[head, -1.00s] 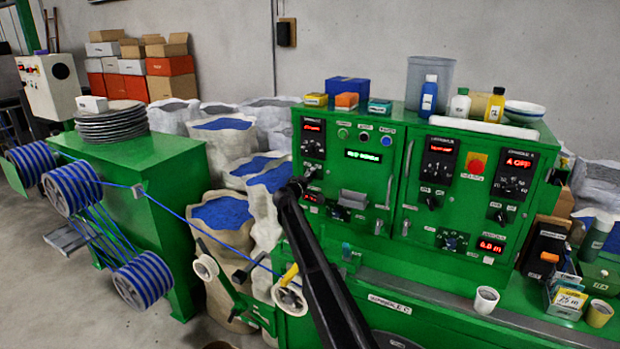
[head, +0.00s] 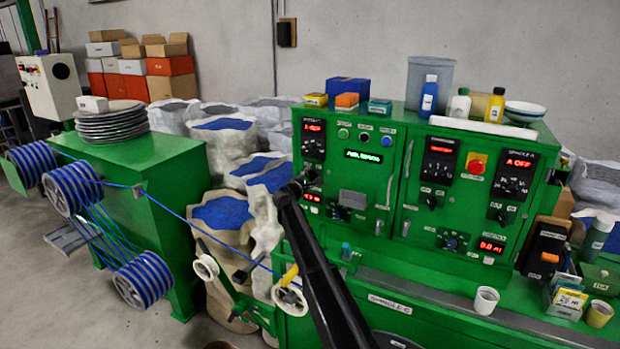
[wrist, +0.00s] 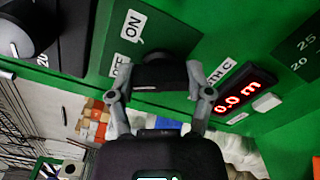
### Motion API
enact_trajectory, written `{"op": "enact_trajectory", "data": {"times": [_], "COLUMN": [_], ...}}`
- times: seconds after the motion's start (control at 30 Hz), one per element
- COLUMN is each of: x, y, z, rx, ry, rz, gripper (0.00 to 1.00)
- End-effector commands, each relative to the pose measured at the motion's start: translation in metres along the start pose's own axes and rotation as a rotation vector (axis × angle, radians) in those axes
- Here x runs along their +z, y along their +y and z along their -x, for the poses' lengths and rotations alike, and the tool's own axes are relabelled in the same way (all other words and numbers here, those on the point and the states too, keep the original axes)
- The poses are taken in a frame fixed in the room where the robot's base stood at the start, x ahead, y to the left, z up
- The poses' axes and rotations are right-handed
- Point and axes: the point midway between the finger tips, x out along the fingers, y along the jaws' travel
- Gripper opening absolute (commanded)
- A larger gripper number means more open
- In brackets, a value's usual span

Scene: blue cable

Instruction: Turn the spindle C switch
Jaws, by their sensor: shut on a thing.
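A black rotary knob (wrist: 160,73) sits on the green panel beside white ON and OFF labels in the wrist view. My gripper (wrist: 160,84) has one finger on each side of this knob and is shut on it. The OFF label is partly hidden behind the left finger. In the head view my gripper (head: 303,180) is at the left door of the green cabinet, just below the upper-left dial panel (head: 313,138). There the knob is mostly hidden by my gripper, and its exact angle is hard to tell.
A red 0.0 m display (wrist: 245,93) lies right of the knob. A larger dial (wrist: 22,35) is at the upper left of the wrist view. In the head view, a door handle (head: 408,160) and a grey box (head: 353,199) stand out right of my gripper. Blue cable runs left.

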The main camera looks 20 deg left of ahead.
Motion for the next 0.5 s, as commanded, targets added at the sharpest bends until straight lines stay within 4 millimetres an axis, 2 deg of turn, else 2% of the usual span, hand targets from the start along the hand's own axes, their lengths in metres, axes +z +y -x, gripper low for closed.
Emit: {"op": "enact_trajectory", "data": {"times": [0.5], "x": [0.0], "y": [0.0015], "z": [-0.0029], "rx": [0.004], "ry": [-0.001], "rz": [0.034], "gripper": [0.18]}}
